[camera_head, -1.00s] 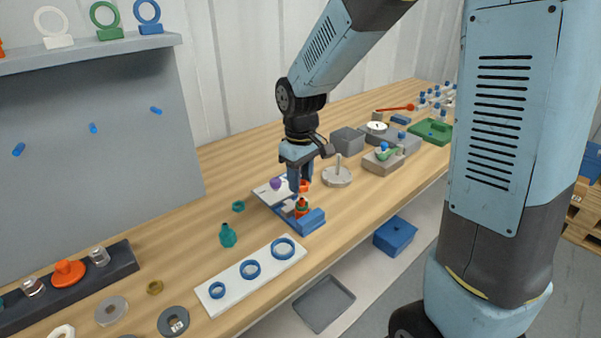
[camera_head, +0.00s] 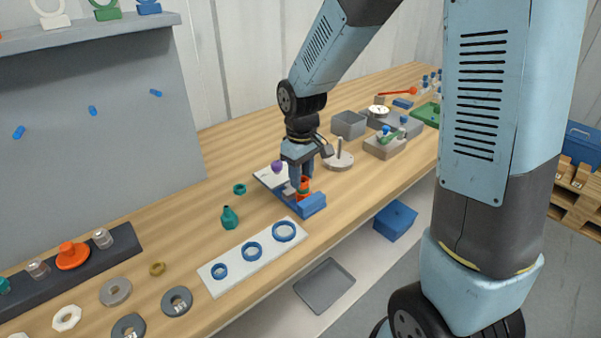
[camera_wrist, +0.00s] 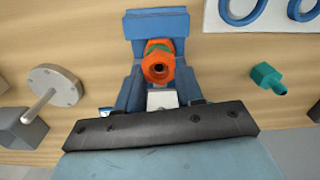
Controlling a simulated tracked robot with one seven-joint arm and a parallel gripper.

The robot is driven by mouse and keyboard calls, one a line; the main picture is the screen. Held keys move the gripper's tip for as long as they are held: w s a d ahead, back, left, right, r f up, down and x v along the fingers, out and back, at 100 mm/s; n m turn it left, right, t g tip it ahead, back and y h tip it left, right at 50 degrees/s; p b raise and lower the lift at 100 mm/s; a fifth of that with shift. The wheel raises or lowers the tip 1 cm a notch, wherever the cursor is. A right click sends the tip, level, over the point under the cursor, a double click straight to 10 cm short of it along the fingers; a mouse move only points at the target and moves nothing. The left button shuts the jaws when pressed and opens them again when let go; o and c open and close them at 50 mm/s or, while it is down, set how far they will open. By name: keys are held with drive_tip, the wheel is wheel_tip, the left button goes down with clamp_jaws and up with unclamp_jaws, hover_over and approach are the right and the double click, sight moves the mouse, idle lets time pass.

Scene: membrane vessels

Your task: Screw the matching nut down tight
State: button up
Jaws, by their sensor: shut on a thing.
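An orange nut (camera_wrist: 158,68) with a round hole sits between the two blue fingers of my gripper (camera_wrist: 159,84), which is shut on it. In the head view my gripper (camera_head: 301,182) points down over a blue clamp-like holder (camera_head: 313,204). The holder also shows in the wrist view (camera_wrist: 157,22). An orange fitting with a green band (camera_head: 304,188) stands in the holder, partly hidden by the fingers. The nut is at the top of this fitting, seemingly in line with it. I cannot tell how far the threads engage.
A teal fitting (camera_head: 229,217) and a teal ring (camera_head: 239,188) lie left of the holder. A white plate with blue rings (camera_head: 252,251) lies in front. A grey disc with a post (camera_head: 339,161) stands to the right. A brass ring (camera_head: 157,268) lies farther left.

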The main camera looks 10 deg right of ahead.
drive_tip(key=o, duration=1.1)
wheel_tip(320, 180, up, 14)
drive_tip(key=shift+f, duration=0.15)
idle(0.4)
